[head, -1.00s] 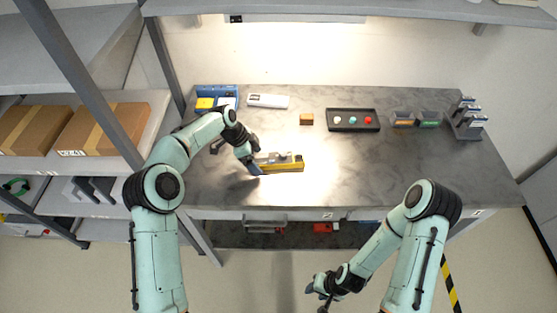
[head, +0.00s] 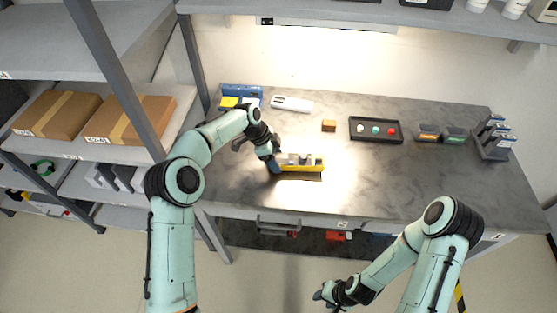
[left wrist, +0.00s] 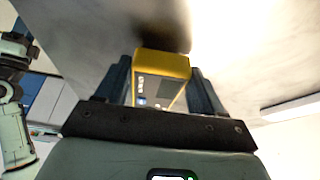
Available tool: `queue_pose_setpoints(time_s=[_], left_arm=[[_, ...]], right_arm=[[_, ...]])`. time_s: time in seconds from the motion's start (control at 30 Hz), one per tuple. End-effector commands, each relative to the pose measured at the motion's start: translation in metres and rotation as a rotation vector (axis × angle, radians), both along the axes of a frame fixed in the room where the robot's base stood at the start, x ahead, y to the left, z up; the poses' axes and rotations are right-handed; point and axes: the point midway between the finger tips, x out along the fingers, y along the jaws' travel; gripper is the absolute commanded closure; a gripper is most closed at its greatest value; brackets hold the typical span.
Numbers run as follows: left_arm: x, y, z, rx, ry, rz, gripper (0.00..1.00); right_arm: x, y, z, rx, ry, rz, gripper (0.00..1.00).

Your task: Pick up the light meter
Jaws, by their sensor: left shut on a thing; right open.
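The light meter (head: 312,168), a yellow-edged device with a grey face, is over the bench left of centre. My left gripper (head: 277,161) is shut on it from its left end. In the left wrist view the light meter (left wrist: 160,82) sits between both fingers of my left gripper (left wrist: 163,88), with its small dark screen and buttons showing. A dark shadow lies below it on the bench; the gap to the surface is small and hard to judge. My right gripper (head: 327,294) is open and empty, low in front of the bench.
The grey bench (head: 400,185) is clear to the right of the meter. Behind are a blue bin (head: 243,91), a white device (head: 291,103), a brown block (head: 328,126), a black tray (head: 376,130) with coloured knobs and a grey rack (head: 492,140). A shelf overhangs the back.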

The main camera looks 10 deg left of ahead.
Motion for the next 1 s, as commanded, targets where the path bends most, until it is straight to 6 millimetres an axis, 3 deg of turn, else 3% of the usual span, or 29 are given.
queue_pose_setpoints(time_s=[0.27,0.5,0.6,0.8,1.0], left_arm=[[0.002,-0.001,0.064,-0.002,-0.010,0.001,0.71],[0.001,-0.001,0.137,-0.003,-0.009,0.000,0.71],[0.001,-0.001,0.159,-0.003,-0.008,0.001,0.71],[0.001,-0.001,0.180,-0.001,-0.003,0.000,0.71],[0.000,0.000,0.187,-0.001,-0.002,0.001,0.71]], right_arm=[[0.003,0.000,0.002,0.000,-0.003,0.000,0.57],[0.002,0.000,0.002,0.000,-0.002,0.000,0.57],[0.002,0.000,0.002,0.000,-0.002,0.000,0.57],[0.002,0.000,0.002,0.000,-0.002,0.000,0.57],[0.002,0.000,0.002,0.000,-0.002,0.000,0.57]])
